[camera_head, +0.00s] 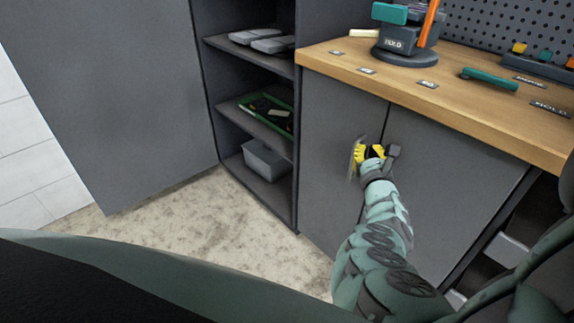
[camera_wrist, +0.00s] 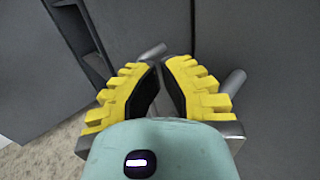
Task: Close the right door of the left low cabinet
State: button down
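The low cabinet under the wooden worktop has two grey doors in the head view, a left door (camera_head: 335,130) and a right door (camera_head: 455,180). A dark seam runs between them; the right door looks flush or nearly so, and I cannot tell if it is fully closed. My gripper (camera_head: 368,152) is at the seam beside the door handles. One bar handle (camera_wrist: 152,51) shows past the left finger, and another handle (camera_wrist: 233,81) shows beside the right finger. Contact is unclear.
A tall open shelf unit (camera_head: 254,145) stands left of the low cabinet, with a large grey panel (camera_head: 110,100) farther left. The worktop (camera_head: 450,105) above holds tools and a stand. Pale floor (camera_head: 210,225) is clear in front of the shelves.

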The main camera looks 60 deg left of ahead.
jog(key=shift+w+d, duration=0.1)
jog(key=shift+d, duration=0.05)
jog(key=shift+s+a+r, duration=0.1)
jog(key=shift+r, duration=2.4)
jog(key=shift+s+a+r, duration=0.1)
jog(key=shift+r, duration=2.4)
